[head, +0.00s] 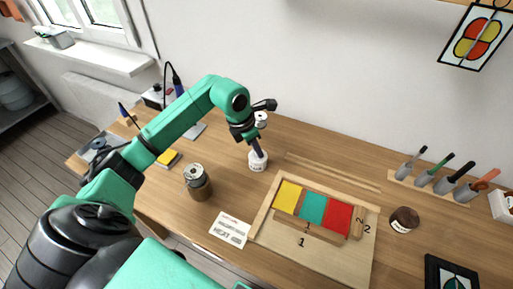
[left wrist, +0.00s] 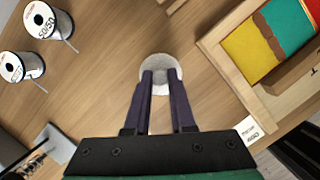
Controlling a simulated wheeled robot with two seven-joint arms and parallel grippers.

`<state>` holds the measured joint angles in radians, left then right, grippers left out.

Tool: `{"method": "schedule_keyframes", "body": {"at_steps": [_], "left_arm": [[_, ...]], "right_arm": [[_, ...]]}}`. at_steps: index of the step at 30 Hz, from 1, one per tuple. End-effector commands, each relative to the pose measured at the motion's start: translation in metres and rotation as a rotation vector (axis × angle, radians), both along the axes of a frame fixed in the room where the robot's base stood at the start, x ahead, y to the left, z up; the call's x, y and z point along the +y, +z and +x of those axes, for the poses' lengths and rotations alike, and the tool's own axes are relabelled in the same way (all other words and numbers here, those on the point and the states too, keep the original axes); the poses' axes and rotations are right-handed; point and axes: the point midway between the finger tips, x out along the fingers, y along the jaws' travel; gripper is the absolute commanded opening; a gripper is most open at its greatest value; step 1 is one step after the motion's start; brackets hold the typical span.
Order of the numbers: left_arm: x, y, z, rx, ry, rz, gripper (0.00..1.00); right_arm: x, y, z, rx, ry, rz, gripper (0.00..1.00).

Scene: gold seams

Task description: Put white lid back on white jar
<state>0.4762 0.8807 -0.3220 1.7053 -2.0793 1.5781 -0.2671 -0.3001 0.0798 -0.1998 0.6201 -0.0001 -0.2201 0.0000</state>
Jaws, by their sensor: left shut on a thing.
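The white jar (head: 258,163) stands upright on the wooden table, left of the framed colour panels, with dark print on its side. My left gripper (head: 256,148) reaches down onto its top, its dark fingers close together. In the left wrist view, the fingers (left wrist: 160,76) are shut on a round white thing (left wrist: 159,60), which I take to be the white lid. The lid is at or just over the jar's mouth; the fingers hide the contact, so I cannot tell whether it is seated. My right gripper is not in view.
The wooden frame (head: 262,212) with yellow, teal and red panels is close on the right. A dark jar (head: 404,220) stands farther right.

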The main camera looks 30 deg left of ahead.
Motion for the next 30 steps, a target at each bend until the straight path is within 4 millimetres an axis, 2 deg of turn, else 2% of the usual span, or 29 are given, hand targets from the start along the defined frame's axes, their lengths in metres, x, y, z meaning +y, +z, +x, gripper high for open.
{"method": "schedule_keyframes", "body": {"at_steps": [12, 13, 15, 16, 22, 23, 24, 25, 30], "left_arm": [[0.0, -0.0048, 0.0, 0.0, -0.001, 0.0, 0.0], [-0.0001, -0.0044, 0.0, 0.0, 0.0, 0.0, 0.27], [-0.0003, -0.0036, -0.0001, 0.001, 0.0, -0.001, 0.53], [-0.0003, -0.0036, -0.0001, 0.001, 0.0, -0.001, 0.58], [-0.0003, -0.0035, -0.0001, 0.001, 0.0, -0.001, 0.58], [-0.0002, -0.0037, -0.0002, 0.001, 0.0, -0.001, 0.61], [-0.0002, -0.0037, -0.0002, 0.001, 0.0, -0.001, 0.77], [-0.0002, -0.0037, -0.0002, 0.001, 0.0, -0.001, 0.88], [-0.0002, -0.0037, -0.0002, 0.001, 0.0, -0.001, 0.88]], "right_arm": [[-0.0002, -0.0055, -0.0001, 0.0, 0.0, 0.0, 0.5], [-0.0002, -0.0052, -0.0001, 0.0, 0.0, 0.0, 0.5], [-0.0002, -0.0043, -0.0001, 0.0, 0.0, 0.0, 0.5], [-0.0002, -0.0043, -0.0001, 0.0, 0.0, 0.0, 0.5], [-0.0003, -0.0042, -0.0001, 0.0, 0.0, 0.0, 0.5], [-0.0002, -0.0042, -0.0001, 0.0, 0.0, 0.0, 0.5], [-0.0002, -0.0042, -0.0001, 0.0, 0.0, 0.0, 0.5], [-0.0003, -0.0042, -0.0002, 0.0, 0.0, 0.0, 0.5], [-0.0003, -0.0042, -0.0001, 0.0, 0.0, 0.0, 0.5]]}}
